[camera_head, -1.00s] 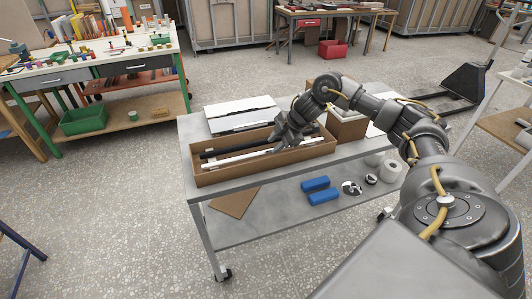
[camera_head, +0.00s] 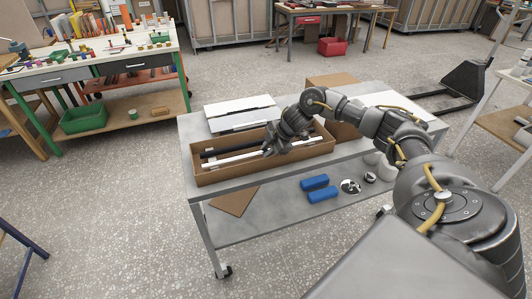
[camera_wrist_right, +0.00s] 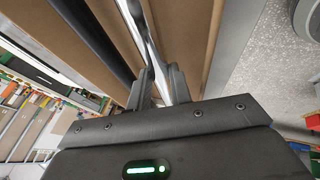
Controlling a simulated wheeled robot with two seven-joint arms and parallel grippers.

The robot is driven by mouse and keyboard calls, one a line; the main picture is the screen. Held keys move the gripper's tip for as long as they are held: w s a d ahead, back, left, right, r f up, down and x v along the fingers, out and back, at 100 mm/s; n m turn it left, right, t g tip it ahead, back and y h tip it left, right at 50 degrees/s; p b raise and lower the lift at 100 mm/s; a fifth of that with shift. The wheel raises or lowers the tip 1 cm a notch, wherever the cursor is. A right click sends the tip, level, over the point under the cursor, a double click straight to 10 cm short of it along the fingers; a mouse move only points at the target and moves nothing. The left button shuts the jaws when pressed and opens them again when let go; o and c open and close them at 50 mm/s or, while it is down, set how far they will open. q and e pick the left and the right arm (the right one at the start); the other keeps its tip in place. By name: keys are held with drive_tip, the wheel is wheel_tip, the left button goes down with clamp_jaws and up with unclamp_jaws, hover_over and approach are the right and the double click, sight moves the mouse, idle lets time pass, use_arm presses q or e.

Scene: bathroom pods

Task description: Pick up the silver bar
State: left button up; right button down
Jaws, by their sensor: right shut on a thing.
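The silver bar (camera_head: 237,160) lies lengthwise in a long, open cardboard box (camera_head: 222,178) on a grey cart. A dark bar (camera_head: 222,151) lies behind it in the same box. My right gripper (camera_head: 269,149) is down at the box and shut on the silver bar, which also shows between the fingers in the right wrist view (camera_wrist_right: 150,35). The gripper hides part of the bar in the head view. I cannot tell whether the bar is off the box floor. My left gripper is not in view.
The cart top (camera_head: 340,152) also carries flat white and grey panels (camera_head: 240,113) behind the box and another cardboard box (camera_head: 345,131) to the right. Blue blocks (camera_head: 318,188) and white rolls are on the lower shelf. Open floor lies left of the cart.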

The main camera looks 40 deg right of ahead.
drive_tip(key=shift+r, duration=0.15)
drive_tip(key=shift+r, duration=0.25)
wheel_tip(320, 180, up, 2)
drive_tip(key=shift+w+r+b, duration=0.1)
drive_tip(key=shift+b, duration=0.55)
drive_tip(key=s+r, duration=0.4)
drive_tip(key=r, duration=0.1)
drive_tip(key=shift+s+a+r+b, duration=0.25)
drive_tip(key=shift+s+a+b, duration=0.05)
drive_tip(key=shift+b, duration=0.05)
drive_tip(key=s+a+r+b, duration=0.1)
drive_tip(key=s+r, duration=0.3)
drive_tip(key=s, duration=0.5)
drive_tip(key=shift+s+a+r+b, duration=0.25)
drive_tip(key=shift+r+b, duration=0.05)
